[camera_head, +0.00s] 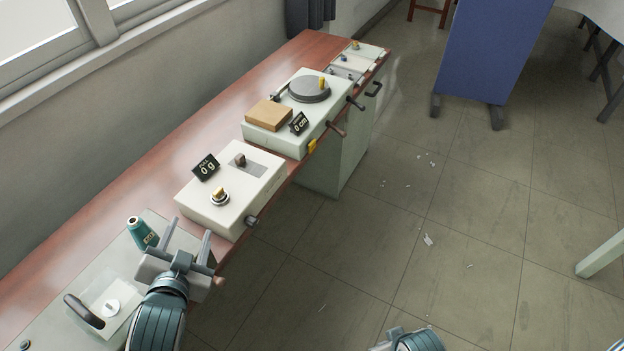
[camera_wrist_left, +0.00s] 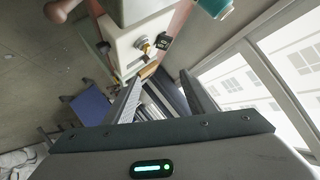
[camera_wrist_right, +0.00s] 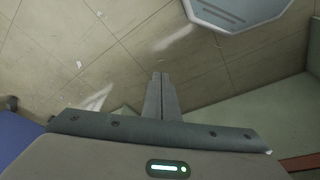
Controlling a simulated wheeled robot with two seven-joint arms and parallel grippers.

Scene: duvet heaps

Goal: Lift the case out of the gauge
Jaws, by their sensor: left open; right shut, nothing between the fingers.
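A tan box (camera_head: 268,115), which looks like the case, lies on the left part of a white device (camera_head: 270,140) with a small "0 cm" sign, likely the gauge. I cannot tell how deep it sits. A grey round disc (camera_head: 309,89) with a yellow piece is behind it. My left gripper (camera_head: 190,240) is open and empty near the front edge of a nearer white device (camera_head: 222,213) marked "0 g", well short of the tan box. My right gripper (camera_wrist_right: 161,76) is shut and empty over the floor; only its top shows at the bottom of the head view.
A teal cone-shaped spool (camera_head: 142,233) stands left of my left gripper. A panel with a dark handle (camera_head: 84,311) lies at the near left. Dark knobs stick out from the devices' fronts. A blue screen (camera_head: 493,50) stands far off. The floor to the right is mostly clear.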

